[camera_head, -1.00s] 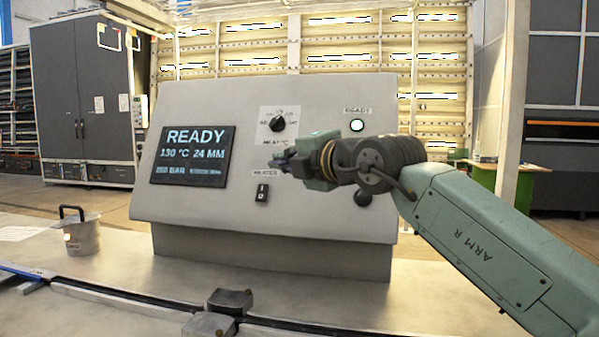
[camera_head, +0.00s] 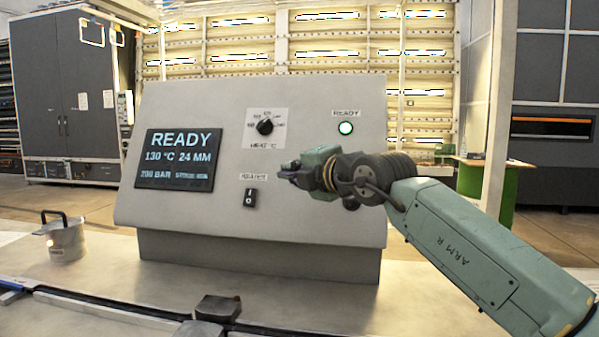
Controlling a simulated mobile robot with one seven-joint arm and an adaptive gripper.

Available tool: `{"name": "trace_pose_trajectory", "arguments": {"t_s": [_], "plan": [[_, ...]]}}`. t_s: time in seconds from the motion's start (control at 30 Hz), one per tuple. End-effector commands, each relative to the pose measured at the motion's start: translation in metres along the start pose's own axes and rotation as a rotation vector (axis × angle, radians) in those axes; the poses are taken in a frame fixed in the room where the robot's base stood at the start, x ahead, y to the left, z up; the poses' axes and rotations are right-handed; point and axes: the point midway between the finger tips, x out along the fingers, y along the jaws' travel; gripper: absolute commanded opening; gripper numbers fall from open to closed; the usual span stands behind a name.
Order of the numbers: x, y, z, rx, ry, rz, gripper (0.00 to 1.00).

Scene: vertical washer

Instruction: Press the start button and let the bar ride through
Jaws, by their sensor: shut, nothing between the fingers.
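The sloped grey control panel (camera_head: 235,100) stands on the bench. Its screen (camera_head: 180,159) reads READY, 130 °C, 24 MM and 200 BAR. A lamp labelled READY (camera_head: 345,128) glows green. A dark round knob or button (camera_head: 350,203) low on the right is partly hidden by my arm; I cannot tell whether it is the start button. My gripper (camera_head: 287,170) is shut and empty, pointing left in front of the panel, right of the rocker switch (camera_head: 250,198). I cannot tell whether it touches the panel. I cannot make out a bar.
A rotary knob (camera_head: 265,126) sits at the panel's upper middle. A lidded metal pot (camera_head: 66,240) stands on the bench at left. A dark rail (camera_head: 100,306) runs along the front, with a dark block (camera_head: 218,309) by it.

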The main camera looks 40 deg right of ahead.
Motion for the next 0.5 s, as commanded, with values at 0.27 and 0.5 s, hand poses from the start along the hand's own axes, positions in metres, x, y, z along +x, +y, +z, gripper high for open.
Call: {"name": "trace_pose_trajectory", "arguments": {"t_s": [0.27, 0.5], "plan": [[0.025, -0.017, 0.017, 0.003, 0.001, 0.002, 0.00], [0.032, -0.024, 0.023, 0.002, 0.001, 0.000, 0.00]]}}
